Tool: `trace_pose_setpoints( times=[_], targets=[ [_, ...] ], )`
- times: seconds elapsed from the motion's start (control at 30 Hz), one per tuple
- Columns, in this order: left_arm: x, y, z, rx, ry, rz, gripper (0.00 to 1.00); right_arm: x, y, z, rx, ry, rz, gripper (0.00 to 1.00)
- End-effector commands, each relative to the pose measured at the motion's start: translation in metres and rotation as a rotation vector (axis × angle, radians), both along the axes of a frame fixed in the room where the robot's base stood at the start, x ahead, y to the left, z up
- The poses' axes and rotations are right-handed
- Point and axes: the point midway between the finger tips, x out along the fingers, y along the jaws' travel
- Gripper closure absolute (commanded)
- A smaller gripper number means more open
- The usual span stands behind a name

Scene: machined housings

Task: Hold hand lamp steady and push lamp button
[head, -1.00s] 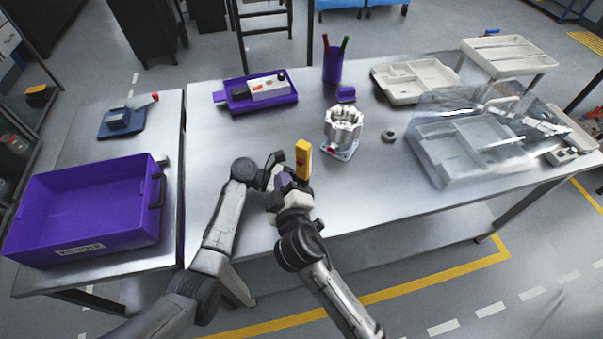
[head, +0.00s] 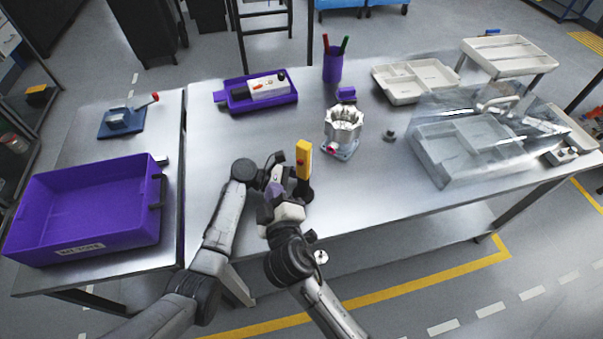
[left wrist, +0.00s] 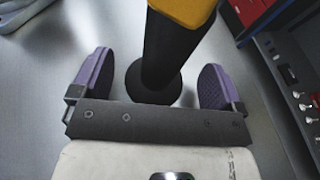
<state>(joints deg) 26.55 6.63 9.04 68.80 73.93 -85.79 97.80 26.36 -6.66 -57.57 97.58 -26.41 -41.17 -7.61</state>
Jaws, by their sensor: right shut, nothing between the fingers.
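The hand lamp (head: 303,160) stands upright near the front of the table, with a yellow head, a red button on its side and a black lower body. In the left wrist view its black handle (left wrist: 172,50) and round foot lie between my left gripper's purple fingers (left wrist: 157,82). A gap shows on both sides, so the left gripper is open around the lamp without touching it. In the head view the left gripper (head: 291,184) is partly hidden by my right arm. My right gripper (head: 275,196) is shut and empty, in front and left of the lamp.
A silver machined housing (head: 343,124) stands right of the lamp. A purple tray with a device (head: 226,98) lies behind. Pale divided trays (head: 428,150) and a clear sheet fill the right side. A large purple bin (head: 85,215) is on the left table.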

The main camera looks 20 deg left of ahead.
Motion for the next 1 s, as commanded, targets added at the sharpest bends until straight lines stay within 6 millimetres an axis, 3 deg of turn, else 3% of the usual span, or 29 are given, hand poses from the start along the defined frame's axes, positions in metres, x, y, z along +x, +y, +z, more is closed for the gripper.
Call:
trace_pose_setpoints(
  times=[0.37, 1.0],
  targets=[
    [-0.001, 0.005, 0.003, 0.000, -0.002, 0.000, 0.02, 0.000, 0.000, 0.000, 0.000, 0.000, 0.000, 1.00],
    [-0.029, 0.097, 0.032, 0.002, -0.002, 0.000, 0.02, 0.000, 0.000, 0.000, 0.000, 0.000, 0.000, 1.00]
  ],
)
